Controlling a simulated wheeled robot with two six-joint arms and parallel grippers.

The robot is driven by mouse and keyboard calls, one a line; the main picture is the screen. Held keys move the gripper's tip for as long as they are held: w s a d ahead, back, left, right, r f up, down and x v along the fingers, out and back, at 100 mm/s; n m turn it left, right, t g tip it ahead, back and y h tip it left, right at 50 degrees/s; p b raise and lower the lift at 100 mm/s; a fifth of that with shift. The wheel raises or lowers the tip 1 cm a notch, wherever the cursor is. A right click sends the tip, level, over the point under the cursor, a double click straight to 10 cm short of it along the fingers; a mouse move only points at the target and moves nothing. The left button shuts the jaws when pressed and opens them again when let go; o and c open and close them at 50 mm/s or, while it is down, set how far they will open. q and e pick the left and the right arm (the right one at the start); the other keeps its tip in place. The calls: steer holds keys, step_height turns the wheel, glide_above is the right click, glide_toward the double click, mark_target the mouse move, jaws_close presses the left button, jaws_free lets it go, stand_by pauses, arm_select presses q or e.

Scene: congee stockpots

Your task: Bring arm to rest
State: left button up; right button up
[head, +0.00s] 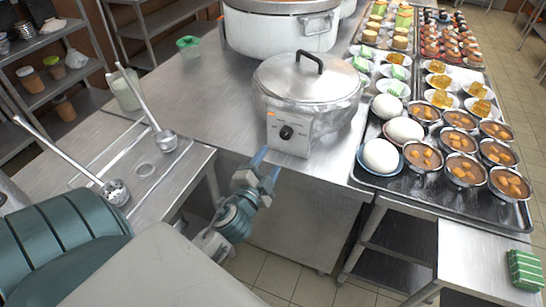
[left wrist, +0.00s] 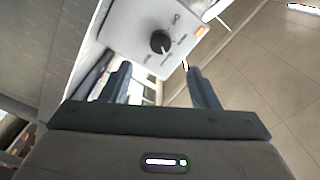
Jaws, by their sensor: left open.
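My left gripper (head: 265,166) reaches in from the lower left in the head view, in front of a lidded steel stockpot (head: 308,78). Its two fingers are apart with nothing between them. The pot's white control box (head: 289,134) with a black knob (head: 286,132) is just beyond the fingertips. In the left wrist view, the open left gripper (left wrist: 160,72) points toward the control box (left wrist: 135,25) and the black knob (left wrist: 161,41). I cannot tell from these frames whether a fingertip touches the box. My right gripper is not in view.
A larger white pot (head: 281,32) stands behind on the steel counter (head: 200,90). Trays of bowls and buns (head: 380,156) fill the right side. Shelves (head: 40,95) stand far left. Floor below the counter front is clear.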

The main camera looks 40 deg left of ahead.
arm_select(q)
steer(key=shift+s, duration=0.2)
stand_by(0.4)
steer(key=s+a+f+n+g+h, duration=0.15)
steer(key=s+f+g, duration=0.25)
steer(key=f, duration=1.5)
steer(key=s+a+f+n+g, duration=0.1)
steer(key=s+f+n+g, duration=0.2)
steer(key=f, duration=1.5)
steer(key=s+d+f+n+g, duration=0.1)
steer(key=s+f+g, duration=0.2)
steer(key=s+f, duration=0.5)
steer(key=s+d+f+n+g+h, duration=0.1)
steer(key=s+d+f+n+g, duration=0.1)
steer(key=s+f, duration=0.6)
steer(key=s+d+f+n+g, duration=0.1)
steer(key=s+f+g, duration=0.3)
steer(key=s+f, duration=0.4)
steer(key=s+d, duration=0.1)
steer(key=s, duration=0.6)
steer(key=shift+s+f+h, duration=0.15)
steer(key=shift+f+h, duration=0.05)
steer(key=shift+h, duration=0.15)
steer(key=shift+d+n, duration=0.1)
steer(key=shift+n, duration=0.15)
